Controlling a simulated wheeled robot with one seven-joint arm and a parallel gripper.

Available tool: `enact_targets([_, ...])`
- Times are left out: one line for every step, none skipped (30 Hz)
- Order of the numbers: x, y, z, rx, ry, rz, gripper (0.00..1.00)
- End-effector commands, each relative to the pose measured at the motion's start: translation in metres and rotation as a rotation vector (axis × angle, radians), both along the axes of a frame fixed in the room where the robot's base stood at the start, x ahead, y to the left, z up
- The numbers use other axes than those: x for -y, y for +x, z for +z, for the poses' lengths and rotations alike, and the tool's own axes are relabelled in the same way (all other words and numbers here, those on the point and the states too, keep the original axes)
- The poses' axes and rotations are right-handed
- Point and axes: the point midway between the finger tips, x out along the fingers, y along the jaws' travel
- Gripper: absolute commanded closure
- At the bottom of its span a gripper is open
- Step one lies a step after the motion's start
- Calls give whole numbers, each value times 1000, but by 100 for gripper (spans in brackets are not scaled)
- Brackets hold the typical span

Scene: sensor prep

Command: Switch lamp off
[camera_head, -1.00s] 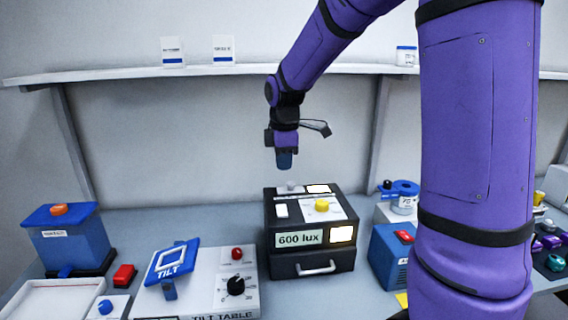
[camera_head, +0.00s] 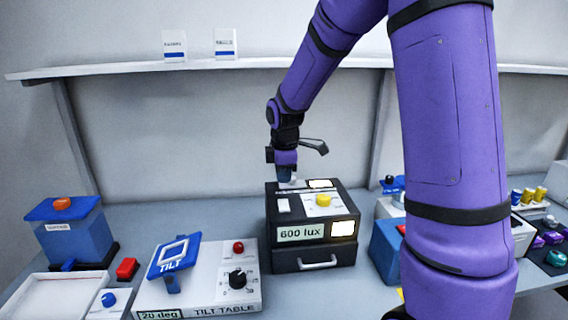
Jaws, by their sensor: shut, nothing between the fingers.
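The lamp box (camera_head: 290,259) is a black unit on the bench, with a display reading 600 lux. Its top panel carries a white rocker switch (camera_head: 283,206), a yellow knob (camera_head: 323,200) and bright lit white patches. A lit window (camera_head: 342,229) glows on its front. My gripper (camera_head: 286,178) points down at the back left of the box top, shut and empty. Its tip is at or just above a small pale knob (camera_head: 292,184) there and partly hides it. I cannot tell whether they touch.
A tilt table (camera_head: 205,285) with a red button and black dial stands to the left. A blue box with an orange button (camera_head: 75,235) is further left. A blue unit (camera_head: 386,250) sits close on the right, partly behind my arm. A shelf (camera_head: 200,66) runs above.

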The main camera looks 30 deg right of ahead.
Motion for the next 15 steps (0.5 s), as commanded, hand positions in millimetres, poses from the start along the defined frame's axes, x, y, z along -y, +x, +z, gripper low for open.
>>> enact_targets([1, 0, -11, -4, 1, 0, 100])
enact_targets([1, 1, -17, -5, 0, 0, 100])
enact_targets([1, 2, -24, -4, 1, 0, 100])
enact_targets([2, 3, -29, -4, 0, 0, 100])
enact_targets([2, 3, -34, -4, 1, 0, 100])
enact_targets([2, 5, -40, -3, 0, 0, 100])
enact_targets([2, 5, -45, -3, 0, 0, 100])
enact_targets([2, 6, -49, -2, 0, 1, 100])
enact_targets([2, 6, -54, -3, 0, 1, 100])
enact_targets([3, 7, -57, -2, 0, 1, 100])
enact_targets([3, 8, -60, -1, 0, 1, 100])
enact_targets([3, 8, -64, -1, 0, 0, 100])
enact_targets([3, 8, -66, -2, 0, 0, 100])
enact_targets([3, 8, -68, -2, 0, 0, 100])
enact_targets([4, 9, -69, -1, 0, 0, 100])
